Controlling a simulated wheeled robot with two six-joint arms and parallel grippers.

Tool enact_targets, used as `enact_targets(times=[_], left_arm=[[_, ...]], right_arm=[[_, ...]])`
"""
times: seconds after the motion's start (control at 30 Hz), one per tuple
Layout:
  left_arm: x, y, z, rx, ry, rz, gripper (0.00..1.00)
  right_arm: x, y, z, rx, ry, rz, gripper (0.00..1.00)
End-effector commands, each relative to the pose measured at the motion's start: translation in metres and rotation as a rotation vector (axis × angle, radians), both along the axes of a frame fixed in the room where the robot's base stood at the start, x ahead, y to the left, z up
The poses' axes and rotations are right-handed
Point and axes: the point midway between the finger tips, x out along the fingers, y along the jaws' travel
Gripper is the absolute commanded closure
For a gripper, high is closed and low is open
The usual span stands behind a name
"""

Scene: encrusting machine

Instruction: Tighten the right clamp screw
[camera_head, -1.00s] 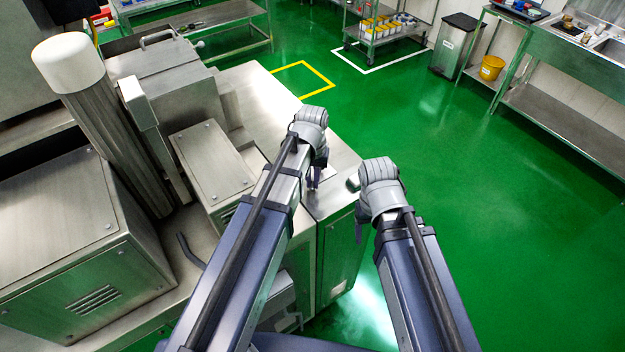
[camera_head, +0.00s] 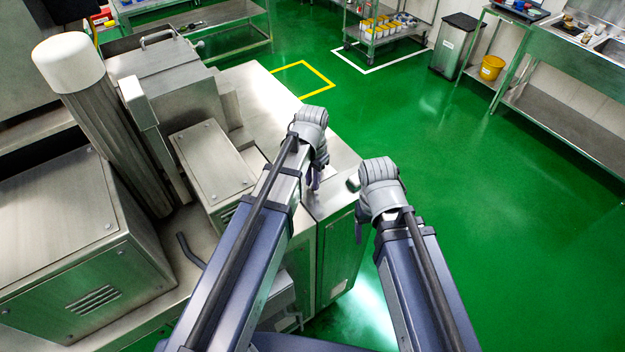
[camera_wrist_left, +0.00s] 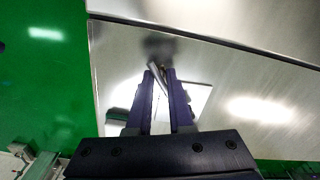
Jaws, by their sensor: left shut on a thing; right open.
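My left gripper (camera_head: 314,184) points down at the near right corner of the steel machine top, its fingers mostly hidden behind its own wrist. In the left wrist view my left gripper (camera_wrist_left: 160,76) has its purple fingertips close together on a small, thin metal part (camera_wrist_left: 156,73), which looks like the right clamp screw. Its shape and seating are too small and dark to tell. A pale square plate (camera_wrist_left: 196,96) lies on the steel surface behind the fingers. My right gripper (camera_head: 358,226) hangs open beside the machine's right side, over the green floor, largely hidden by its wrist.
The machine top (camera_head: 262,92) is bare steel behind my left wrist. A raised steel housing (camera_head: 212,165) and a white-capped column (camera_head: 115,125) stand to the left. Green floor (camera_head: 500,210) is open to the right. A cart (camera_head: 385,35) stands far off.

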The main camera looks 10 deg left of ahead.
Motion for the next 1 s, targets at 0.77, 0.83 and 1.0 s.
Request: enact_targets(times=[0.77,0.83,1.0], left_arm=[[0.0001,0.0,0.0,0.0,0.0,-0.005,0.58],[0.0001,0.0,0.0002,0.0,0.0,-0.005,0.58],[0.0001,0.0,0.005,0.0,0.0,-0.005,0.58]], right_arm=[[0.0,0.0,0.0,0.0,0.0,0.0,0.3],[0.0,0.0,0.0002,0.0,0.0,0.0,0.3],[0.0,0.0,0.005,0.0,0.0,0.0,0.3]])
